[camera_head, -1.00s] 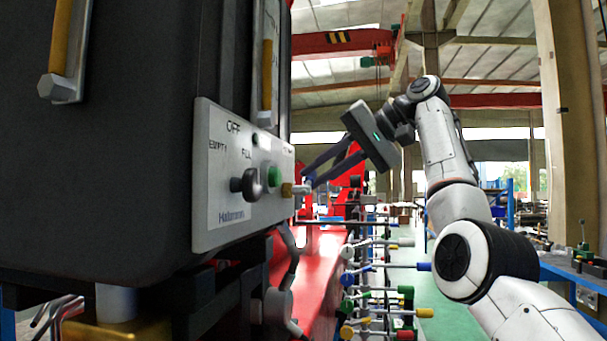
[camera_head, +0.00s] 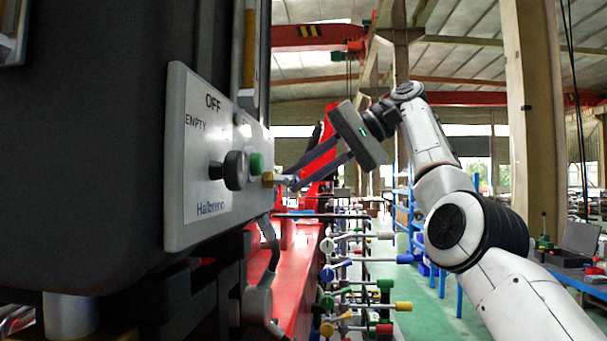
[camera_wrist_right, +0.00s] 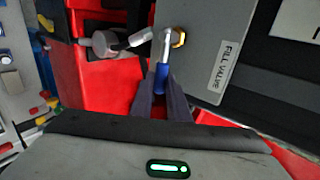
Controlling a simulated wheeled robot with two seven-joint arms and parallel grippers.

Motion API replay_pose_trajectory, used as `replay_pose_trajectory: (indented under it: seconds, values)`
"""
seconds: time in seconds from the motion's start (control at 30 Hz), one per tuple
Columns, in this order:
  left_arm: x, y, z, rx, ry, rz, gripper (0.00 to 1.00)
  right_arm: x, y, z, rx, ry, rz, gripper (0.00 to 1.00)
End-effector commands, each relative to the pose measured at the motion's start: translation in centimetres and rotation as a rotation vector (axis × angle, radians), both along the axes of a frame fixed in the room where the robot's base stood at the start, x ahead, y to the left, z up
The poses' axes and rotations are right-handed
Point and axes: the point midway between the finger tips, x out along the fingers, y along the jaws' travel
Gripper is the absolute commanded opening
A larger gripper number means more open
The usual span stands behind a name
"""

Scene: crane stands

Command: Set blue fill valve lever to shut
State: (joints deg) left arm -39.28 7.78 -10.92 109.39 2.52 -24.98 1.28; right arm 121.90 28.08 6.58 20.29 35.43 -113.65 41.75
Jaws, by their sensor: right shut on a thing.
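The blue fill valve lever (camera_wrist_right: 162,76) shows in the right wrist view, with a metal stem running up to a brass nut (camera_wrist_right: 178,38) on a grey plate. A "FILL VALVE" label (camera_wrist_right: 224,67) is on the plate beside it. My right gripper (camera_wrist_right: 161,92) is shut on the blue sleeve, with a finger on each side and the blue end showing past the tips. In the head view my right gripper (camera_head: 291,182) reaches from the right to the brass fitting (camera_head: 268,179) at the panel's edge; the lever is mostly hidden there. My left gripper is out of view.
A white control panel (camera_head: 203,208) with a black knob (camera_head: 235,170) and a green button (camera_head: 256,164) is close on the left. A rack of coloured-handle rods (camera_head: 345,270) stands below my right arm. A red beam (camera_head: 297,268) runs behind the panel.

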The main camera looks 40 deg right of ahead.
Motion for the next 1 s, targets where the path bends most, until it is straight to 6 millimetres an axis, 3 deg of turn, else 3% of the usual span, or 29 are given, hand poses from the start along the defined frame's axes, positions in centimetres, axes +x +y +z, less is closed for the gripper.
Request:
replay_pose_trajectory:
  seconds: [0.2,0.23,0.33,0.67,1.0]
  values:
    - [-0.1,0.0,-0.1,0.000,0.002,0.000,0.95,0.0,0.0,-0.1,0.003,0.006,0.000,0.00]
    - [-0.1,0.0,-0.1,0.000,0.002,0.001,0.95,0.0,0.0,-0.1,0.003,0.006,0.000,0.18]
    - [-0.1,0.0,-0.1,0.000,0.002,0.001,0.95,0.0,0.0,-0.1,0.002,0.005,-0.001,0.34]
    - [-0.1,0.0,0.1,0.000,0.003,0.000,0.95,-0.2,-0.2,0.2,0.001,0.001,-0.001,0.34]
    - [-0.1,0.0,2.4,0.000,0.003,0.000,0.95,-3.2,-3.3,3.4,0.003,0.002,-0.001,0.34]
